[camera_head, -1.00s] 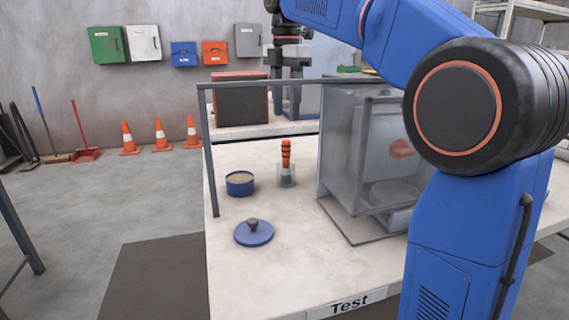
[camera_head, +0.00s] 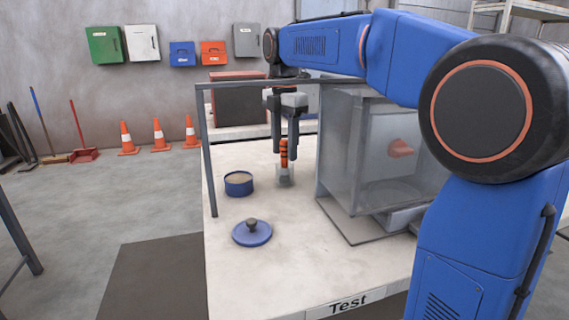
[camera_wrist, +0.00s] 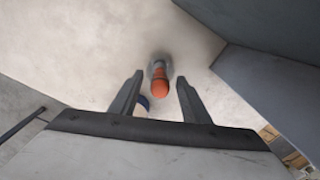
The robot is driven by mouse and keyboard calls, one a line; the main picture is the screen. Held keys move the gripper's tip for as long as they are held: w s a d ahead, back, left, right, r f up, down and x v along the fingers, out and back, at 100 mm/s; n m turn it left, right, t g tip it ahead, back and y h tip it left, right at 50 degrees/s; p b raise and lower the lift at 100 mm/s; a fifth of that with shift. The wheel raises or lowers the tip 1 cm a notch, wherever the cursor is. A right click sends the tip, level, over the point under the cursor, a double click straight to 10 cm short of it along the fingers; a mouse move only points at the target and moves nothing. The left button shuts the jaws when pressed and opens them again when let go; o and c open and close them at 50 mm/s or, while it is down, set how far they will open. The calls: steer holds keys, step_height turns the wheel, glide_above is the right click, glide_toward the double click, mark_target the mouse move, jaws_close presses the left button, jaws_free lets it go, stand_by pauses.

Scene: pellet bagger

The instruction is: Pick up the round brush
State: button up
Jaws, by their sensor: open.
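The round brush (camera_head: 284,152) has an orange handle with dark bands and stands upright in a small clear holder (camera_head: 284,180) on the table. My gripper (camera_head: 284,152) is open, pointing down, with its fingers around the level of the handle's top. In the wrist view the brush (camera_wrist: 160,76) shows end-on, ahead of and between the two open fingers of my gripper (camera_wrist: 155,84). I cannot tell whether either finger touches it. The bristle end is hard to make out inside the holder.
A blue round tin (camera_head: 239,186) stands left of the brush, and its blue lid (camera_head: 252,234) lies nearer the front. A grey frame post (camera_head: 209,160) rises at the table's left edge.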

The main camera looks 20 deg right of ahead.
jaws_close()
step_height(320, 180, up, 10)
stand_by(0.8)
